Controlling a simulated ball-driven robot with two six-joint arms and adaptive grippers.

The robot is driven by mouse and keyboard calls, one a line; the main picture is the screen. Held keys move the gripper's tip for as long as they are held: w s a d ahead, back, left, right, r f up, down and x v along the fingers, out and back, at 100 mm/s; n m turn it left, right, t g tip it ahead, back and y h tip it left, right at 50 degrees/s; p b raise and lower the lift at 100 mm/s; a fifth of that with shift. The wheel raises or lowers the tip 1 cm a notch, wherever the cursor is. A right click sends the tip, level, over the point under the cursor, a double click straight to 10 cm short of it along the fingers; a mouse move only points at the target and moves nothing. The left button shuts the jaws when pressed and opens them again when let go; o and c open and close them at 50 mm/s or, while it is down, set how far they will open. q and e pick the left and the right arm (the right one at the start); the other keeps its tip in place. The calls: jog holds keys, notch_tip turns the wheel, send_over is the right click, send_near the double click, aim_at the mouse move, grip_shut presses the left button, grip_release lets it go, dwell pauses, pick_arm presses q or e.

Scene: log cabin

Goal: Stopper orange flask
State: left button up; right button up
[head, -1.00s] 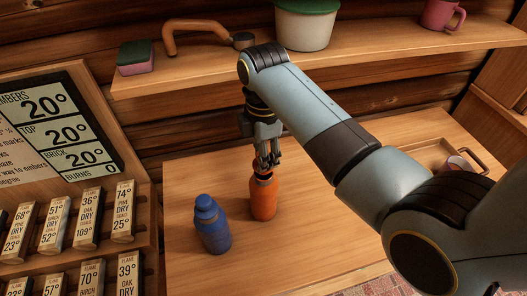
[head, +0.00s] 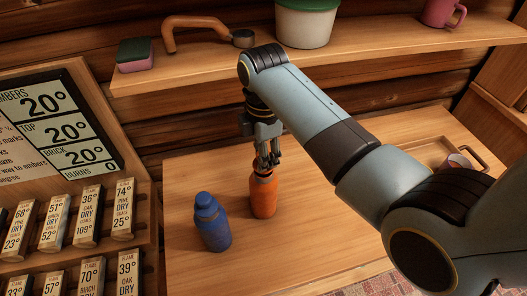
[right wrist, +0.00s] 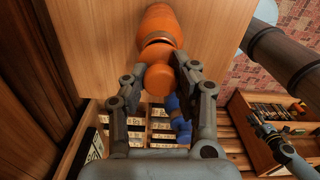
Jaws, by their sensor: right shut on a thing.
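The orange flask (head: 263,198) stands upright on the wooden table, and it also shows at the top of the right wrist view (right wrist: 158,22). My right gripper (head: 267,164) is right above its mouth, pointing down. In the right wrist view, my right gripper (right wrist: 160,82) is shut on an orange stopper (right wrist: 157,78). The stopper is at the flask's neck; I cannot tell how deep it sits. My left gripper (right wrist: 264,132) seems to show small and dark at the right of the wrist view, its jaws unclear.
A blue flask (head: 212,224) stands close, left of the orange one. A tray (head: 441,153) lies on the table at the right. A shelf (head: 380,62) behind carries a sponge, a pot and a mug. A rack of labelled blocks (head: 147,240) is at the left.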

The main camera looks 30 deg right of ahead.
jog(key=shift+f, duration=1.1)
jog(key=o, duration=1)
notch_tip(320, 180, up, 12)
